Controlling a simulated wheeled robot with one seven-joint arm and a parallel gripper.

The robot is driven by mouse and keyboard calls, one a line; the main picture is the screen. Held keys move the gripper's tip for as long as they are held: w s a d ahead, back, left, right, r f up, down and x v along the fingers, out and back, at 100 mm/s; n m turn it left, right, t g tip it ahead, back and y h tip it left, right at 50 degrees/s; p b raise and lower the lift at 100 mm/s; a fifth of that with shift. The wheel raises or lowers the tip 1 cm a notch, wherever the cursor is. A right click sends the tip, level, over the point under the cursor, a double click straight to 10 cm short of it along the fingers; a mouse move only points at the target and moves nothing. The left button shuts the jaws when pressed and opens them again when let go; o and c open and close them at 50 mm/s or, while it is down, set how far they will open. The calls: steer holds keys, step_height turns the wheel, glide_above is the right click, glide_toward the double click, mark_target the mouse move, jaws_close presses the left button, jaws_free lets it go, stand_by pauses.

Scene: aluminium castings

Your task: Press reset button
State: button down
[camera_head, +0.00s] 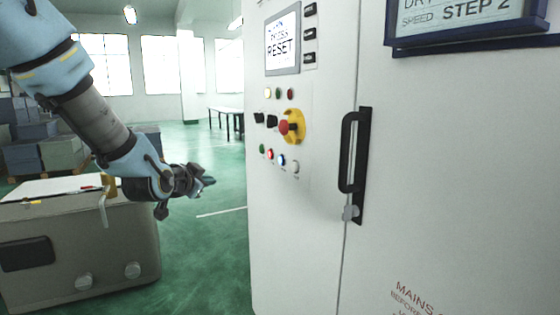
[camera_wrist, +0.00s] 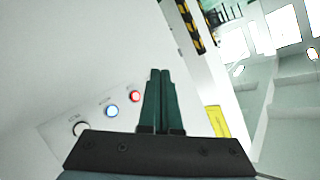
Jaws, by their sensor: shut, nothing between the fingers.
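A row of small push buttons sits on the front of the white cabinet: green (camera_head: 262,148), red (camera_head: 269,154), blue (camera_head: 282,160) and white (camera_head: 296,167). Their labels are too small to read, so I cannot tell which is reset. My gripper (camera_head: 208,181) is shut and empty, left of the row and apart from the panel. In the wrist view, the shut fingers (camera_wrist: 160,72) show just right of the red button (camera_wrist: 134,96). The blue button (camera_wrist: 112,110) and white button (camera_wrist: 80,128) are further left. The green button is not visible there.
A red emergency knob (camera_head: 286,127) on a yellow base and black switches sit above the buttons. A black door handle (camera_head: 353,155) sticks out at right. A grey box (camera_head: 80,245) stands at lower left.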

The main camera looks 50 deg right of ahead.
mark_target(282, 160)
steer(key=s+d+r+m+h, duration=0.2)
steer(key=s+d+r, duration=0.1)
steer(key=d, duration=0.3)
steer(key=shift+s+d+r+g+h, duration=0.3)
steer(key=shift+s+g+h, duration=0.1)
steer(key=shift+s, duration=0.3)
steer(key=shift+f, duration=0.1)
steer(key=s+d, duration=0.3)
steer(key=d, duration=0.5)
steer(key=shift+p, duration=0.3)
steer(key=shift+s+d, duration=0.1)
steer(key=shift+d, duration=0.05)
stand_by(1.0)
steer(key=shift+s+d+b, duration=0.1)
steer(key=shift+d+b, duration=0.2)
